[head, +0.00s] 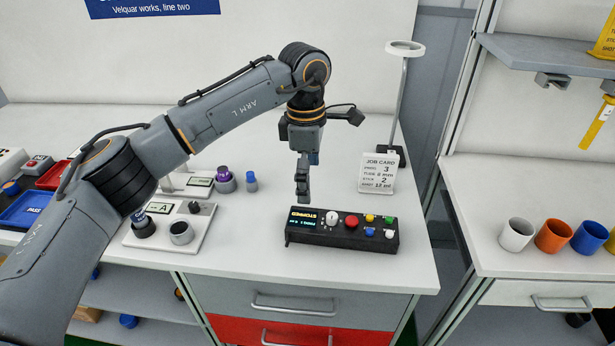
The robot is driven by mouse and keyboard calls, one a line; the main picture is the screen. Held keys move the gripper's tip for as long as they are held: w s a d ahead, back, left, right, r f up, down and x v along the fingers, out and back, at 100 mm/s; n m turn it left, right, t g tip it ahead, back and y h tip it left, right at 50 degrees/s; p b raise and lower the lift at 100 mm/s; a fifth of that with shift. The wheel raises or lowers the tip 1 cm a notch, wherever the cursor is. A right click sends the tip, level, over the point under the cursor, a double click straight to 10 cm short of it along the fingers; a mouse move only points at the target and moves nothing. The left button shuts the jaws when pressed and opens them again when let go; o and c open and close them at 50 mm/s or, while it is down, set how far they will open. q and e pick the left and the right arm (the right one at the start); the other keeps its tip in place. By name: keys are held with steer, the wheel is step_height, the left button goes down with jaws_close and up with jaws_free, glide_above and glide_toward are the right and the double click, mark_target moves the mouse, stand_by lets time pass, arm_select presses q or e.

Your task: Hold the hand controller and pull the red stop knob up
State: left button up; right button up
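The hand controller (318,240) is a black box lying on the white bench in the head view. Its lit display (304,219) at the left end reads "STOPPED". The red stop knob (351,221) sits near the middle of its top face, beside a white knob (332,217). Small yellow, green, blue and white controls are at its right. My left gripper (303,198) points down at the controller's back left edge, near the display. Its fingers look like one narrow strip, so their opening is unclear. I cannot tell whether they touch the controller. My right gripper is out of view.
A job card (377,172) and a lamp stand (401,105) are behind the controller. A white board with cups (150,238) lies to its left. The bench front edge is close below the controller. Coloured cups (553,236) stand on the right bench, across a gap.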

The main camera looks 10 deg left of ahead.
mark_target(307, 219)
arm_select(q)
step_height(307, 219, down, 12)
steer(key=shift+a+f, duration=0.1)
steer(key=shift+a, duration=0.05)
stand_by(0.4)
steer(key=shift+c, duration=0.4)
steer(key=c, duration=1.4)
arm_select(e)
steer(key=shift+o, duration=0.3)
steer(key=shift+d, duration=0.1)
